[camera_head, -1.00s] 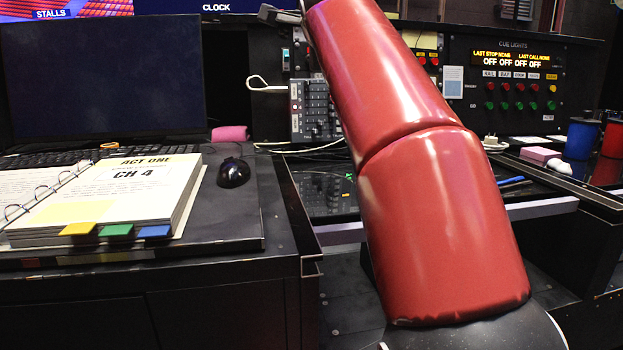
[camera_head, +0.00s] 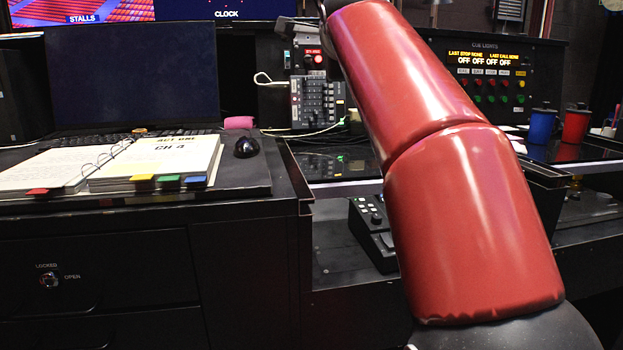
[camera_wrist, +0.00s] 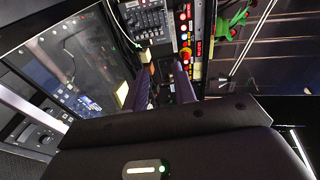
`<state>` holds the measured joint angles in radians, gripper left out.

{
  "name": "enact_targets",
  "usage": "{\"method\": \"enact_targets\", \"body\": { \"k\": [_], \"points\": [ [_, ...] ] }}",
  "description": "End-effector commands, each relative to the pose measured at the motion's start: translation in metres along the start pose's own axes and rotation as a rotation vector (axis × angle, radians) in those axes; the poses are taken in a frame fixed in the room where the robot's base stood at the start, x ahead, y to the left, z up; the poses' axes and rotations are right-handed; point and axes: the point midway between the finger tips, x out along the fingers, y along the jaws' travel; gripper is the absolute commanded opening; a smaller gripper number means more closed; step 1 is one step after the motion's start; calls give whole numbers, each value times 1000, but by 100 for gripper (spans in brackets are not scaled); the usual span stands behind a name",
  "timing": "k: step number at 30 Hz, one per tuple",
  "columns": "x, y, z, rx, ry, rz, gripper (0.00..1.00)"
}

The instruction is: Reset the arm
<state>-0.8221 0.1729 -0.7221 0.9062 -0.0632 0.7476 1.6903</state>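My red arm rises through the right half of the head view, leaning up and to the left, and leaves at the top edge.
The cue lights panel (camera_head: 491,80) stands at the back right, near a blue cup (camera_head: 541,126) and a red cup (camera_head: 576,125). A monitor (camera_head: 133,75), an open binder (camera_head: 150,160) and a mouse (camera_head: 246,147) are on the left desk. A small control box (camera_head: 374,228) sits beside my arm.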

Motion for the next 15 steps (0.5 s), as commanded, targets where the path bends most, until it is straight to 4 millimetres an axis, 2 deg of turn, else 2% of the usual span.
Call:
{"method": "enact_targets", "body": {
  "k": [8,11,15],
  "points": [
    [-2,46,-48,-99,-6,118,27],
    [-7,72,-66,-158,-21,173,27],
    [-23,117,-90,-269,-63,263,27]
  ]
}}
